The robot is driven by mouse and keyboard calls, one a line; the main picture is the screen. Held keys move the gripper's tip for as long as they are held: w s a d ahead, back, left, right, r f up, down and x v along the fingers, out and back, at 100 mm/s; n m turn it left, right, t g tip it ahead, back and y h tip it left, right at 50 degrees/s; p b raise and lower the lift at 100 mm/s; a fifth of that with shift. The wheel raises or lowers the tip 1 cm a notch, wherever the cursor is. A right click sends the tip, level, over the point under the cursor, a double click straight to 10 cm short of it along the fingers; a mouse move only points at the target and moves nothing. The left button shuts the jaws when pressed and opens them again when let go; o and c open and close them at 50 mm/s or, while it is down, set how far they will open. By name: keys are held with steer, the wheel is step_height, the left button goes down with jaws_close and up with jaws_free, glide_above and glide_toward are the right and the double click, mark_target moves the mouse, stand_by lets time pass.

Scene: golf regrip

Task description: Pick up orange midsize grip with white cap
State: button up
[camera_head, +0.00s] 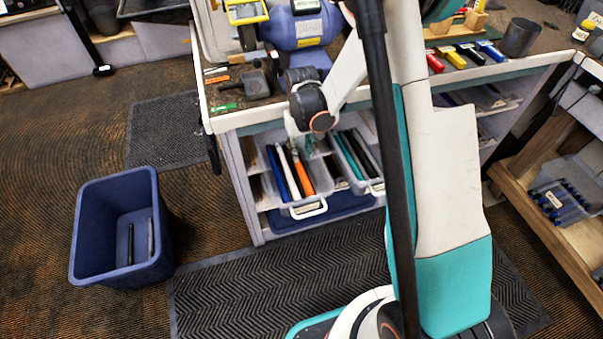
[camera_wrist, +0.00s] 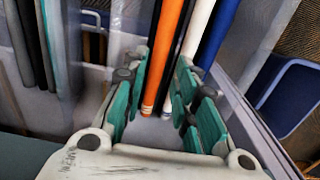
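The orange grip (camera_head: 302,174) leans in a clear plastic bin (camera_head: 287,207) on the bench's lower shelf, among black, white and blue grips. In the wrist view the orange grip (camera_wrist: 168,55) runs up from between the fingers, with a black grip (camera_wrist: 184,55) close on its right. No firm contact shows. In the head view my wrist hangs above the bin and the fingers are mostly hidden.
A second clear bin (camera_head: 372,183) with dark grips sits beside the first. The bench top (camera_head: 232,120) overhangs them. A blue tub (camera_head: 90,240) with two dark grips stands on the floor at left.

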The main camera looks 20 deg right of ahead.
mark_target(301, 169)
step_height(301, 169, down, 9)
steer(key=b, duration=0.4)
steer(key=shift+s+a, duration=0.1)
steer(key=shift+r, duration=0.15)
steer(key=c, duration=0.6)
